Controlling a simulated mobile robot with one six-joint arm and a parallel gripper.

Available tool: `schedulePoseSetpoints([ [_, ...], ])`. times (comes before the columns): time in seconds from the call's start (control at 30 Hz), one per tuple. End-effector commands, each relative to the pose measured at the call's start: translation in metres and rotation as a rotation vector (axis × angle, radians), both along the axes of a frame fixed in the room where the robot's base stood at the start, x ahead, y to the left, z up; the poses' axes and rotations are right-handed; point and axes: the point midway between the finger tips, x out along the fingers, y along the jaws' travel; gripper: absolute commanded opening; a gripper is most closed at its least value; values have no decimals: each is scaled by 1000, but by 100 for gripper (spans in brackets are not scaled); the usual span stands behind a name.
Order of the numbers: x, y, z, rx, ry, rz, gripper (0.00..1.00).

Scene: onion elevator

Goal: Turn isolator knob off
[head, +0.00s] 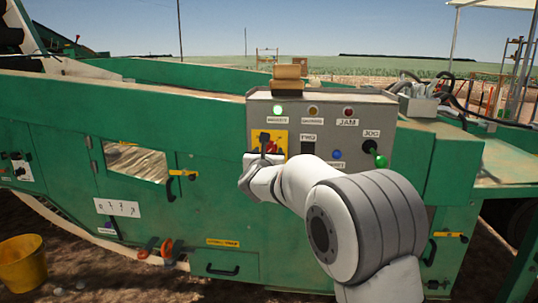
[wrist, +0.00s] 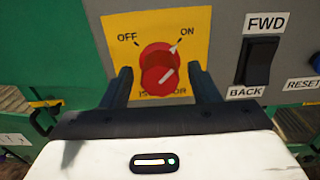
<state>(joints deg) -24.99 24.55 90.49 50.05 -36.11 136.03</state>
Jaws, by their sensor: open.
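The isolator knob (wrist: 160,70) is red and sits on a yellow plate (wrist: 199,22) marked OFF at upper left and ON at upper right. Its pale pointer line slants up toward ON. My gripper (wrist: 160,76) is open, with one dark finger on each side of the knob. A gap shows between the knob and each finger. How deep the fingertips reach is hard to tell. In the head view my gripper (head: 264,143) is in front of the yellow plate (head: 282,137), and the knob is mostly hidden behind it.
Right of the knob is a black FWD/BACK rocker switch (wrist: 258,60), with a RESET label (wrist: 301,84) beyond it. The grey control box (head: 375,105) also carries a lit green lamp (head: 278,110), a JAM lamp (head: 348,112), a blue button (head: 337,155) and a green-tipped JOG lever (head: 380,160).

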Motion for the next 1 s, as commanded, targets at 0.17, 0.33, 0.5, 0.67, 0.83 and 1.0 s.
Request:
schedulePoseSetpoints([
  [0.17, 1, 0, 0, 0, 1, 0, 55],
  [0.33, 0, 0, 0, 0, 1, 0, 45],
  [0.5, 0, -1, 0, 0, 1, 0, 31],
  [0.67, 0, -1, 0, 0, 1, -1, 18],
  [0.83, 1, -3, 0, -1, 1, -2, 10],
  [1.0, 1, -2, -1, -21, 2, -2, 11],
])
